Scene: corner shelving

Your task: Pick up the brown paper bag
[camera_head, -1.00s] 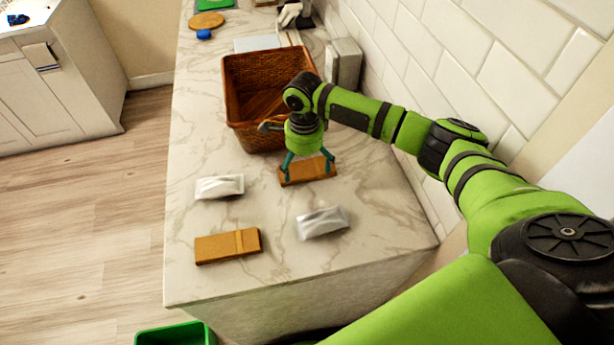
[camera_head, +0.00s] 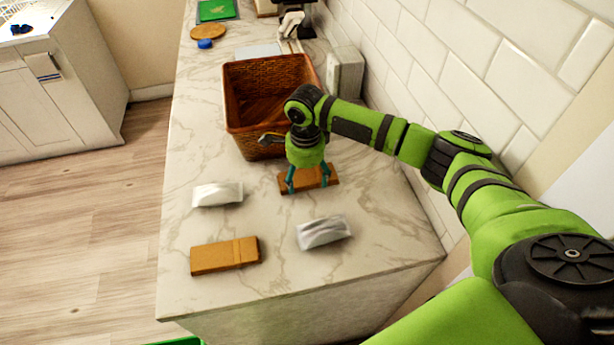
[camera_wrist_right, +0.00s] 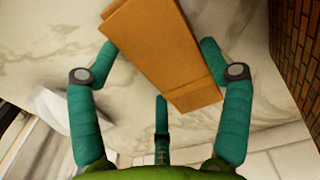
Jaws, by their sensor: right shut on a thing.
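A flat brown paper bag (camera_head: 308,178) lies at my right gripper (camera_head: 308,179), in front of the wicker basket. In the right wrist view the brown bag (camera_wrist_right: 160,50) sits between the teal fingers of the right gripper (camera_wrist_right: 158,60), which is shut on it. Whether the bag touches the counter is hard to tell. A second flat brown bag (camera_head: 225,256) lies near the counter's front left. My left gripper is not in view.
A wicker basket (camera_head: 240,140) stands just behind the gripper. White packets (camera_head: 217,194) and (camera_head: 324,232) lie on the marble counter (camera_head: 275,275). A tiled wall (camera_head: 480,80) bounds the right side. The front middle of the counter is clear.

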